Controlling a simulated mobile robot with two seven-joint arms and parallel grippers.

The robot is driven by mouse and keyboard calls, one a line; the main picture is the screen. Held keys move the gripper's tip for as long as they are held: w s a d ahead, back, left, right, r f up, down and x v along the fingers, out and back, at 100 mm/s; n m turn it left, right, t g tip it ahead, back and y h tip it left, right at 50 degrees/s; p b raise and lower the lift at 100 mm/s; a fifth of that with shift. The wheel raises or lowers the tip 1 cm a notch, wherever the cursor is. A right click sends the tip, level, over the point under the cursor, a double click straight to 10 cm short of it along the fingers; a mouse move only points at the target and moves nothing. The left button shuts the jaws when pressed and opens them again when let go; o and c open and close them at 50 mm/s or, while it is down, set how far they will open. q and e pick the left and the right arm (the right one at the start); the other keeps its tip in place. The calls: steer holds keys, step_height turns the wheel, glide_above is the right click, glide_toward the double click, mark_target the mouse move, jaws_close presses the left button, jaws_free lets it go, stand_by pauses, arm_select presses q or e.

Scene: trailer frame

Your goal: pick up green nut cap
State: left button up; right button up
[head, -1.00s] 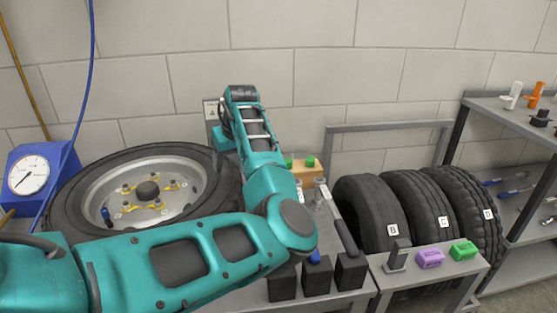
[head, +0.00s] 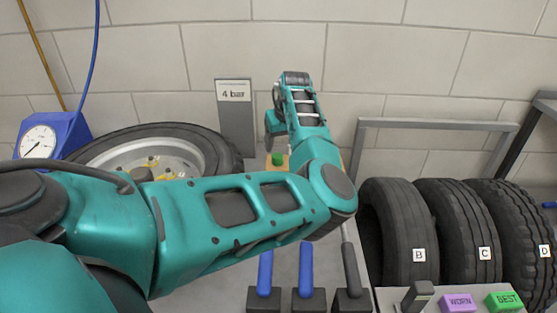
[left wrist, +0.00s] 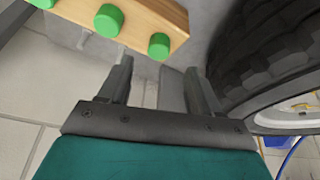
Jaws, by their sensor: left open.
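Several round green nut caps sit on a wooden block (left wrist: 160,12) in the left wrist view. One cap (left wrist: 158,46) is nearest the fingers, another cap (left wrist: 108,20) is in the middle, and a third (left wrist: 42,3) is cut by the top edge. My left gripper (left wrist: 160,85) is open and empty, its fingers apart, just short of the nearest cap and not around it. In the head view one green cap (head: 278,160) shows beside my left arm, which hides most of the block. My right gripper is not in view.
A tyre on a rim (head: 215,148) lies left of the block and its tread (left wrist: 262,50) is close to the fingers. Handled tools (head: 306,272) stand in front; upright tyres (head: 397,235) are at the right.

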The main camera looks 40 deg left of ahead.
mark_target(277, 156)
arm_select(q)
steer(key=b+x, duration=0.1)
steer(key=x, duration=0.6)
steer(key=shift+w+a+b, duration=0.15)
steer(key=shift+b, duration=0.15)
steer(key=shift+c, duration=0.2)
steer(key=c, duration=1)
steer(key=shift+r, duration=0.1)
